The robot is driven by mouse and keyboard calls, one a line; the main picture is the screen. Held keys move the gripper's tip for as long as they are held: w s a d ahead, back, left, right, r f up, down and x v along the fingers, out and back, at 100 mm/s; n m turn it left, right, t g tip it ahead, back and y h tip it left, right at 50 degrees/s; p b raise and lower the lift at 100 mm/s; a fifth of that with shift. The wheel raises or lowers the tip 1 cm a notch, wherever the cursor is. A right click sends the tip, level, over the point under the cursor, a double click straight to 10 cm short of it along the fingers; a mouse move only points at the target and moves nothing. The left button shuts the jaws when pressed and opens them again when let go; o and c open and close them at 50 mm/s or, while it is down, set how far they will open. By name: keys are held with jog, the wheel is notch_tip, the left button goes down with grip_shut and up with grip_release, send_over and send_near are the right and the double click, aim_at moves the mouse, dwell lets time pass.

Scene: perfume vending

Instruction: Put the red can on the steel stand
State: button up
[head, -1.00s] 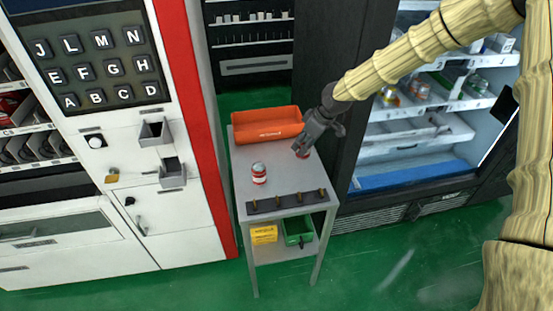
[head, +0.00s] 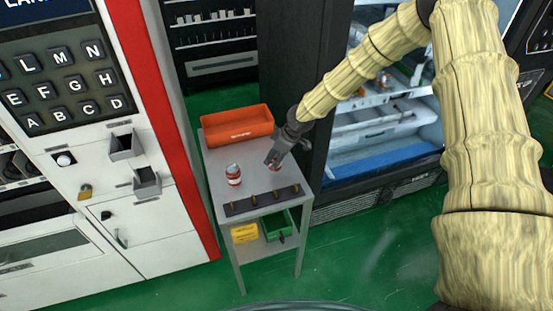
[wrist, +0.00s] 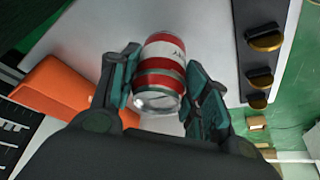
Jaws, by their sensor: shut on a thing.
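A red-and-white can (wrist: 160,65) is between my gripper's fingers (wrist: 160,92) in the wrist view, with a finger against each side. In the head view my gripper (head: 274,163) is over the right part of the grey steel stand (head: 213,165), and it hides most of the held can (head: 277,168). I cannot tell whether the held can touches the top. A second red-and-white can (head: 233,175) stands upright on the stand, to the left of my gripper.
An orange tray (head: 237,124) sits at the stand's back. A dark strip with several knobs (head: 262,200) runs along its front edge. A yellow box (head: 244,233) and green bin (head: 278,226) are on the lower shelf. A vending machine (head: 90,160) is left, an open fridge (head: 385,160) right.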

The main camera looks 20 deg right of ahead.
jog(key=shift+f, duration=0.95)
jog(key=shift+f, duration=0.15)
jog(key=o, duration=1.1)
jog(key=shift+d+r, duration=0.1)
jog(key=shift+r, duration=0.2)
jog(key=shift+b+v, duration=1.45)
jog(key=shift+v, duration=4.4)
